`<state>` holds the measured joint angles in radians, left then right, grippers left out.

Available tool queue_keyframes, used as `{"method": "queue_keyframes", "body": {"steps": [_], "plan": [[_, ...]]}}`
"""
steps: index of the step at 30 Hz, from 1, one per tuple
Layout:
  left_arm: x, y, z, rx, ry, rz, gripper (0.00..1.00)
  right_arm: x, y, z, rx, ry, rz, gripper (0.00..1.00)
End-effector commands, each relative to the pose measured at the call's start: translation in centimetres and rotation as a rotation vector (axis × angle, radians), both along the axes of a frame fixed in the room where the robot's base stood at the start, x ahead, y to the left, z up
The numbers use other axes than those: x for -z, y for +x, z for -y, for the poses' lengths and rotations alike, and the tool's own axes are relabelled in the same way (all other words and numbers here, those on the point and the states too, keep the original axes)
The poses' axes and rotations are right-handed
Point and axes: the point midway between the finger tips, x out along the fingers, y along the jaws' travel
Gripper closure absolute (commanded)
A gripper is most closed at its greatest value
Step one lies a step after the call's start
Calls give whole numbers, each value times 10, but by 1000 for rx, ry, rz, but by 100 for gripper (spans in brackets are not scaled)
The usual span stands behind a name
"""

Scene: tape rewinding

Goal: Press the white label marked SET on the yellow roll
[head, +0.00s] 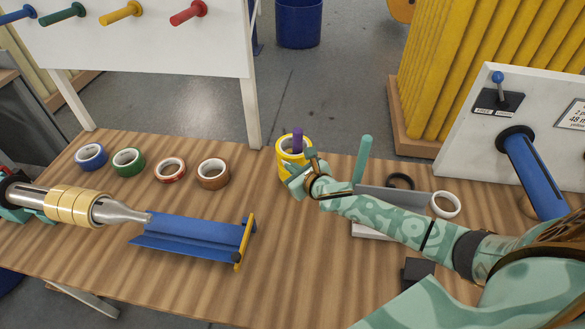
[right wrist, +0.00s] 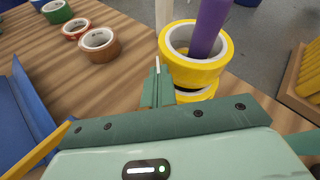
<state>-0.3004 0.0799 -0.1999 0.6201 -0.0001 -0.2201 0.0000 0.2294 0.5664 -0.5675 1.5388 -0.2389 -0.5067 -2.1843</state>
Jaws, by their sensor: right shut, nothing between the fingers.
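The yellow roll (head: 283,150) stands near the back middle of the wooden table. A purple post (head: 297,138) rises through its open centre. In the right wrist view the roll (right wrist: 190,72) is close, just right of and beyond my fingertips, with another yellow ring shape below it. My right gripper (head: 297,180) is shut and empty at the front of the roll; it also shows in the right wrist view (right wrist: 157,88). I cannot tell whether it touches the roll. No white label marked SET can be made out. My left gripper is not in view.
Blue, green, red and brown tape rolls (head: 214,173) lie to the left. A blue trough (head: 188,238) and a spindle with tan rolls (head: 75,206) are in front left. A teal upright rod (head: 363,158) and white ring (head: 445,205) are at right.

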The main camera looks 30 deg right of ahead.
Motion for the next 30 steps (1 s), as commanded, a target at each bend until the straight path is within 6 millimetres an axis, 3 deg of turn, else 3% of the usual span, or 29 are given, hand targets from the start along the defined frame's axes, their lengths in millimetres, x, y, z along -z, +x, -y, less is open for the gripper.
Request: {"method": "queue_keyframes", "body": {"steps": [30], "plan": [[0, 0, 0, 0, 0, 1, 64, 0, 9, 13, 1, 0, 0, 100]]}}
